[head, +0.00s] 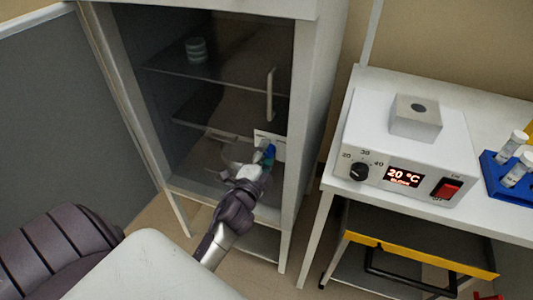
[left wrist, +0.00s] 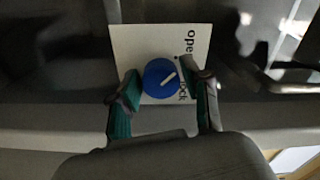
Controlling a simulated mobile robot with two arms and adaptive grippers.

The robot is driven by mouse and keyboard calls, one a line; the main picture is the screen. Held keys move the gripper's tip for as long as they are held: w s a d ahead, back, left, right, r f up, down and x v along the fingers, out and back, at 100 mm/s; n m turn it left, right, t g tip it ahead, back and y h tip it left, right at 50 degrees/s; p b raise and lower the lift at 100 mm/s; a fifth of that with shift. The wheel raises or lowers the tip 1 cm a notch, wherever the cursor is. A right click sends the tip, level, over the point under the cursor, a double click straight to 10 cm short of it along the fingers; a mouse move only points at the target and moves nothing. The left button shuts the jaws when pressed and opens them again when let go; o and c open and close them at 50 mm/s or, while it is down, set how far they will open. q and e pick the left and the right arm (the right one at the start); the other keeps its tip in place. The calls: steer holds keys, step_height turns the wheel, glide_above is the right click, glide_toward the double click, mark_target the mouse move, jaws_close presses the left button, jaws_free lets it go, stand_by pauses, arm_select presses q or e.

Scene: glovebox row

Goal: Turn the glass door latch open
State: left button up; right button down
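The glass door latch is a round blue knob (left wrist: 160,78) on a white plate (left wrist: 135,45) lettered "ope…" and "…ock", partly covered by a finger. Its white mark slants, pointing up and right in the left wrist view. My left gripper (left wrist: 162,82) has one teal-padded finger on each side of the knob, and the pads appear to touch its edges. In the head view my left gripper (head: 262,160) reaches the plate (head: 272,141) low on the right of the dark glass door (head: 215,75). The door looks shut. My right gripper is not in view.
A vertical handle (head: 270,95) stands on the door above the latch. To the right, a table holds a heater box (head: 405,135) reading 20 °C and a blue tube rack (head: 508,175). A yellow-edged cart (head: 420,262) stands below.

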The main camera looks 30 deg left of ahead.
arm_select(q)
steer(key=shift+o, duration=0.6)
steer(key=v, duration=1.2)
steer(key=shift+f, duration=0.1)
